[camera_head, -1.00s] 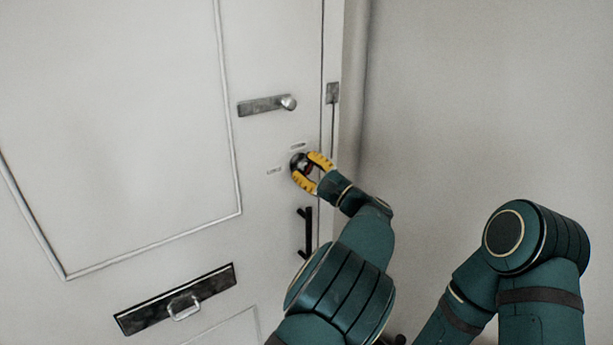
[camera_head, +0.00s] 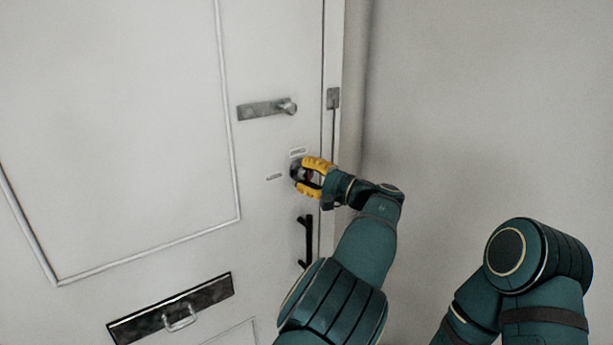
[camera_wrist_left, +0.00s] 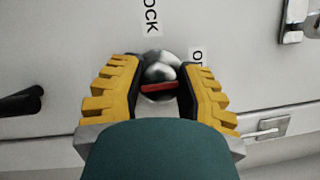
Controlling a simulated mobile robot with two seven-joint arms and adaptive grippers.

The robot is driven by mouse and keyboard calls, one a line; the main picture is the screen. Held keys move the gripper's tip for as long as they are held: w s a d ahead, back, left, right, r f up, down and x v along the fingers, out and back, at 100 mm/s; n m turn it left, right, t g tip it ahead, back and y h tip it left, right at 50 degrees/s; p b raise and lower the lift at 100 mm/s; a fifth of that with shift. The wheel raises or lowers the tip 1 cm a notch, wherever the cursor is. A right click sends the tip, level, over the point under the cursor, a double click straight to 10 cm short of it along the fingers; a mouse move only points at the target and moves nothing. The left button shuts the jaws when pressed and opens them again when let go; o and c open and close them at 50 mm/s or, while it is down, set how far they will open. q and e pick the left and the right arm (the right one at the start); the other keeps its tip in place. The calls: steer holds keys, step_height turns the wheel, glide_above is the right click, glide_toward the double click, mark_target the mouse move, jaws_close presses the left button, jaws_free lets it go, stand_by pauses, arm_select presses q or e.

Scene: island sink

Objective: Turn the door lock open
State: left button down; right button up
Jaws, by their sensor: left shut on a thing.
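The door lock (camera_head: 296,170) is a round metal knob on the white door (camera_head: 150,120), near its right edge. In the left wrist view the lock (camera_wrist_left: 158,68) is shiny, with a red bar across it, and sits between the fingers. My left gripper (camera_head: 304,177) has yellow fingers closed around the knob; it also shows in the left wrist view (camera_wrist_left: 158,88). A label reading "OCK" (camera_wrist_left: 151,15) and a partly hidden label starting with "O" (camera_wrist_left: 198,60) are beside the lock. My right gripper is out of view; only arm links show at lower right.
A metal latch plate with a knob (camera_head: 266,108) is above the lock. A black pull handle (camera_head: 307,240) is below it, and a dark mail slot (camera_head: 170,308) is at lower left. A plain wall (camera_head: 490,110) stands to the right.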

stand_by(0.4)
arm_select(q)
steer(key=c, duration=0.6)
jaws_free()
steer(key=shift+a, duration=0.1)
steer(key=v, duration=1.2)
steer(key=shift+w, duration=0.1)
